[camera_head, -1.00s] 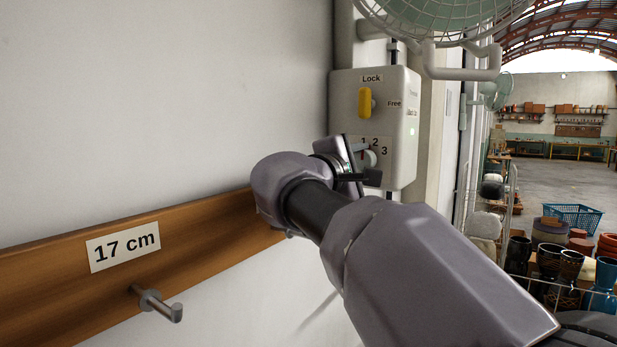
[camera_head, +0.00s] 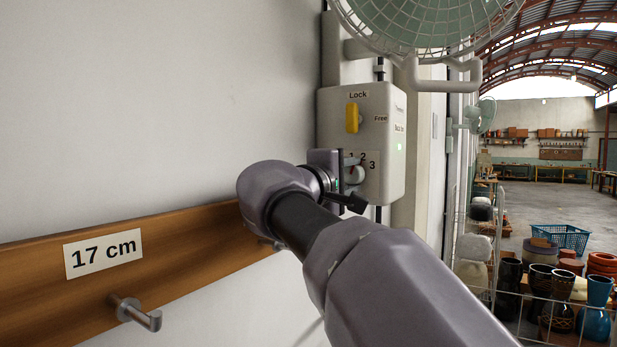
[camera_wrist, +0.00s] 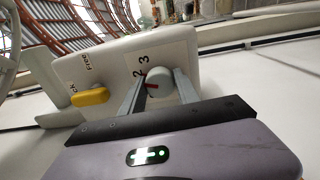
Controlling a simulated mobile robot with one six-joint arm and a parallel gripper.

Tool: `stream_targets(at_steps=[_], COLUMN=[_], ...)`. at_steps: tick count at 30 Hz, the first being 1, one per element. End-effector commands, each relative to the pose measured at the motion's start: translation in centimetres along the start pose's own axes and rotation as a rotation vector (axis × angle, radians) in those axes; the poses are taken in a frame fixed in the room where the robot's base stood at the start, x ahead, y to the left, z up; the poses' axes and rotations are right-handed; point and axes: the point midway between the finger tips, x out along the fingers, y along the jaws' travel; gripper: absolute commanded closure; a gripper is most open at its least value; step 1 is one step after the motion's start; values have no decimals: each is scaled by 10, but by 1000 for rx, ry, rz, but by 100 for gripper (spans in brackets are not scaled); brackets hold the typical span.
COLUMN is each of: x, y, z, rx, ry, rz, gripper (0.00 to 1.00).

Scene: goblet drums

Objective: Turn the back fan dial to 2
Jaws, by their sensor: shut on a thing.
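The fan dial (camera_head: 355,175) is a pale round knob low on the white control box (camera_head: 335,115), with the numbers 1, 2 and 3 around it. My gripper (camera_head: 348,178) is at the dial and partly hides it. In the wrist view, the dial (camera_wrist: 161,78) sits between the two grey fingers of my gripper (camera_wrist: 158,84), which are shut on its sides. Its red pointer mark shows on the numbered side near the 2, but the exact setting is hard to tell.
A yellow lock knob (camera_head: 352,118) stands above the dial, upright under "Lock"; it also shows in the wrist view (camera_wrist: 90,97). A caged fan (camera_head: 425,25) hangs above. A wooden rail (camera_head: 190,235) with metal hooks runs along the wall. Drums (camera_head: 560,295) stand at right.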

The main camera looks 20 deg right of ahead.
Motion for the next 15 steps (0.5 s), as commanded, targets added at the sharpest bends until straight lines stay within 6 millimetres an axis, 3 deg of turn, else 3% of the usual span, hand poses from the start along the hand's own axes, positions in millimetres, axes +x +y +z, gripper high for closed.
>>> stream_targets(at_steps=[3,4,6,7,15], x=[0,0,0,0,0], y=[0,0,0,0,0], z=[0,0,0,0,0], rx=[0,0,0,0,-1], ry=[0,0,0,0,0], rz=[1,1,1,1,1], gripper=[100,58,45,41,41])
